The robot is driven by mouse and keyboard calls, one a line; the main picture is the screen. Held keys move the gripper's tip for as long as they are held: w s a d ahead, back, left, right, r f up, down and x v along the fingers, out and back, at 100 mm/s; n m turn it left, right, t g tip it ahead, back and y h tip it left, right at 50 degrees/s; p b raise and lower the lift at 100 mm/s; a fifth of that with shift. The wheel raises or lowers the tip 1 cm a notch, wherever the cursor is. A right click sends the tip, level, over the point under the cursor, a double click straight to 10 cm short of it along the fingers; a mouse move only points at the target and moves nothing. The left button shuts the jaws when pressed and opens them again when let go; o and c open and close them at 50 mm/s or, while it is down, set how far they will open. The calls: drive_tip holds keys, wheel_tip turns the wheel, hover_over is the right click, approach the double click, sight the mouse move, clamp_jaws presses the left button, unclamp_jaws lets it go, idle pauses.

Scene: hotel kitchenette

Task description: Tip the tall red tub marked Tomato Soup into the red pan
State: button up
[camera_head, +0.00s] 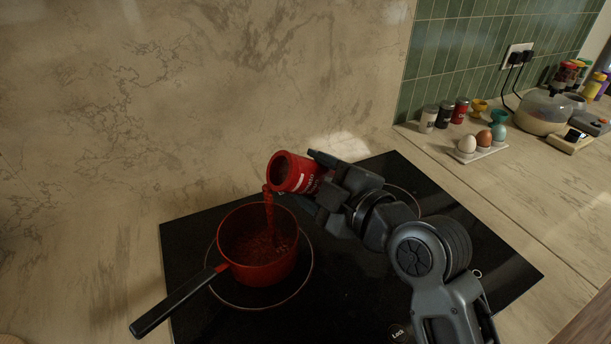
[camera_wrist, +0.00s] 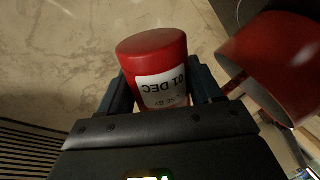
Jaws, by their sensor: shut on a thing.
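The red tub (camera_head: 292,173) is tilted on its side in my gripper (camera_head: 322,180), its open mouth facing left, above the right rim of the red pan. Red contents fall in a stream (camera_head: 269,213) from its mouth into the red pan (camera_head: 262,272), which holds red lumpy food. In the wrist view the tub (camera_wrist: 152,50) shows its base and a white label reading "01 DEC", between the two fingers of my gripper (camera_wrist: 160,92). The pan also shows in the wrist view (camera_wrist: 268,62), at the right. The tub's name marking is not readable.
The pan stands on the black hob (camera_head: 350,290), its black handle (camera_head: 178,302) pointing to the lower left. A stone wall rises close behind. At the right, the counter holds an egg tray (camera_head: 480,153), several small jars (camera_head: 444,114) and a rounded appliance (camera_head: 544,112).

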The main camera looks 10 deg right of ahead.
sight(305, 181)
drive_tip(key=shift+f+n+h, duration=0.2)
drive_tip(key=shift+n+h, duration=0.2)
drive_tip(key=shift+n, duration=0.4)
drive_tip(key=shift+f+b, duration=0.2)
drive_tip(key=shift+b, duration=0.25)
drive_tip(key=shift+f+n+b, duration=0.8)
drive_tip(key=shift+f+b, duration=0.3)
drive_tip(key=shift+b, duration=0.05)
drive_tip(key=shift+r+n+h+p, duration=0.3)
drive_tip(key=shift+r+h+p, duration=0.1)
drive_tip(key=shift+r, duration=0.1)
drive_tip(key=r+n, duration=0.1)
drive_tip(key=r+n+h+p, duration=0.1)
drive_tip(key=shift+s+a+r+n, duration=0.1)
drive_tip(key=shift+s+a+n, duration=0.05)
drive_tip(key=shift+a+n, duration=0.25)
drive_tip(key=shift+s+a+r+n+t+h+p, duration=0.2)
drive_tip(key=shift+a+r+n+t+h+p, duration=0.25)
drive_tip(key=shift+r+n, duration=0.4)
drive_tip(key=shift+s+a+r+n+p, duration=0.15)
drive_tip(key=shift+a+n+p, duration=0.1)
drive_tip(key=shift+n, duration=0.35)
drive_tip(key=shift+a+r+n+p, duration=0.15)
drive_tip(key=shift+a+n, duration=0.1)
drive_tip(key=shift+n, duration=0.3)
